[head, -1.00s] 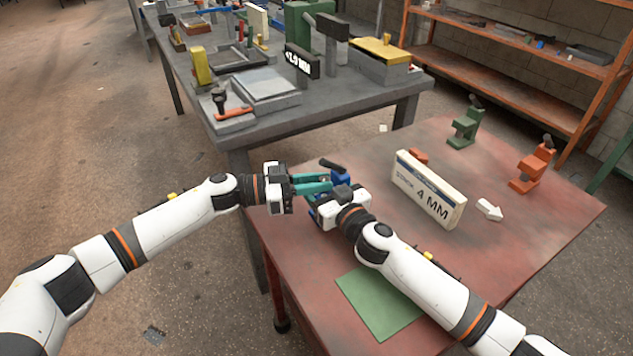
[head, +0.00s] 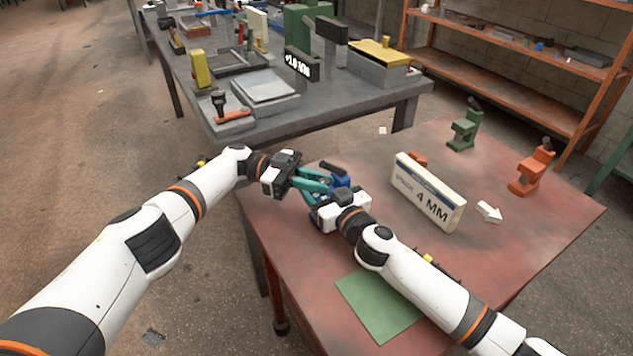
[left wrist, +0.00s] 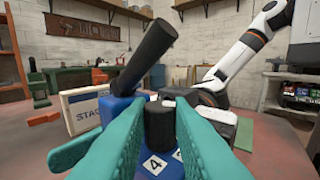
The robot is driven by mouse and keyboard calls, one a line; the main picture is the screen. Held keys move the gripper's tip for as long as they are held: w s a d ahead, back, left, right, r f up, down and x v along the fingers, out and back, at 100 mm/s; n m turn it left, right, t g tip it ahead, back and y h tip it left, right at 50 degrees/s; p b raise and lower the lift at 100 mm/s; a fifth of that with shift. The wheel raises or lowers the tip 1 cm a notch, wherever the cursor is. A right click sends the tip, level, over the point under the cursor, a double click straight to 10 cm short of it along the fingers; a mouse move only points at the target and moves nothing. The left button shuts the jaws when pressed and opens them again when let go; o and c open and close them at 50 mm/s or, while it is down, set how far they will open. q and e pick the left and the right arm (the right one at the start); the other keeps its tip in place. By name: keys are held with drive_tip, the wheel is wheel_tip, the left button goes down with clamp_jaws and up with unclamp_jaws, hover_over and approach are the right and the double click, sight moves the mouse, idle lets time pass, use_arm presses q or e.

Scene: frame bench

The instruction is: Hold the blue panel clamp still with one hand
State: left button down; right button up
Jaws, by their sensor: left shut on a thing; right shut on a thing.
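The blue panel clamp (head: 341,181) stands at the red table's left edge, with a black lever handle (head: 333,168) on top. In the left wrist view the clamp (left wrist: 116,112) shows its tilted lever (left wrist: 146,58), a black round knob (left wrist: 159,124) and white number labels. My left gripper (head: 325,185) has its teal fingers on either side of this knob and is shut on it. My right gripper (head: 316,212) is shut on the clamp from the near side; its fingertips are mostly hidden. Its white body also shows behind the left fingers.
A white block marked "4 MM" (head: 428,192) stands right of my right gripper, with a white arrow (head: 489,211) beyond it. Green (head: 464,131) and orange (head: 531,168) clamps stand farther back. A green mat (head: 378,305) lies in front. A grey bench (head: 330,112) stands behind.

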use_arm(q)
drive_tip(key=shift+a+g, duration=0.15)
drive_tip(key=shift+g, duration=0.15)
idle(0.4)
drive_tip(key=c, duration=1.6)
unclamp_jaws()
drive_tip(key=shift+w+f+t, duration=0.1)
drive_tip(key=shift+f+t, duration=0.05)
drive_tip(key=shift+t, duration=0.45)
drive_tip(key=shift+n+t, duration=0.4)
drive_tip(key=shift+n, duration=0.1)
